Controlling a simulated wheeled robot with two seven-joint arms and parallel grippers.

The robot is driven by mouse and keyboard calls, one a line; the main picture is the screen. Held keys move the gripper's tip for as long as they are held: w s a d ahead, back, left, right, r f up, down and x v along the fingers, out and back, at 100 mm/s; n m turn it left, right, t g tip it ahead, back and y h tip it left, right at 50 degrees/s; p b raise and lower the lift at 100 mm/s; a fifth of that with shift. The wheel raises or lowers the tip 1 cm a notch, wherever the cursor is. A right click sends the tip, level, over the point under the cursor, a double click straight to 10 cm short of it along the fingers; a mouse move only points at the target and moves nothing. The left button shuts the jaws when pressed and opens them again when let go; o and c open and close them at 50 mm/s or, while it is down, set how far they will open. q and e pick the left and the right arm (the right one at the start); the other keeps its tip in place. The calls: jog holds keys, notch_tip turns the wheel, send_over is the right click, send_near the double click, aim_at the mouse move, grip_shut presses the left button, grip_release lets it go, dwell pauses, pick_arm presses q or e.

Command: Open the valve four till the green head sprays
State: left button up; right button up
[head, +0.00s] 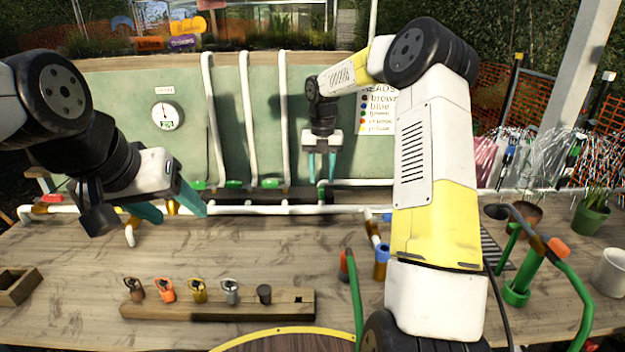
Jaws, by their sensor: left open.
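Three green valve handles (234,184) sit in a row at the feet of white upright pipes on the back panel; no number is readable on them. A red handle (50,198) sits at the left end of the pipe run. My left gripper (172,206) is open and empty above the table's left part, in front of the pipes. My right gripper (321,168) points down near the back panel, right of the green handles, with its fingers apart and nothing visible between them. I cannot tell which handle is valve four, and I see no spray.
A wooden block (215,309) with several coloured nozzles lies at the front. A head colour chart (377,112) is partly behind my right arm. A gauge (167,116) hangs on the panel.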

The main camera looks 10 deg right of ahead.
aim_at(321, 190)
jog(key=shift+r, duration=1.8)
jog(key=shift+r, duration=0.15)
jog(key=s+a+r+m+t, duration=0.1)
jog(key=s+r+m+t, duration=0.1)
jog(key=s+r+m, duration=0.55)
jog(key=s+r+m+t, duration=0.1)
jog(key=s+r+m, duration=0.4)
jog(key=s+m, duration=0.45)
jog(key=s+f+m+t+y, duration=0.1)
jog(key=s+m+t+y, duration=0.1)
jog(key=s+m, duration=1.4)
jog(key=shift+s+a+f+t, duration=0.3)
jog(key=shift+s+t, duration=0.15)
jog(key=shift+t, duration=0.15)
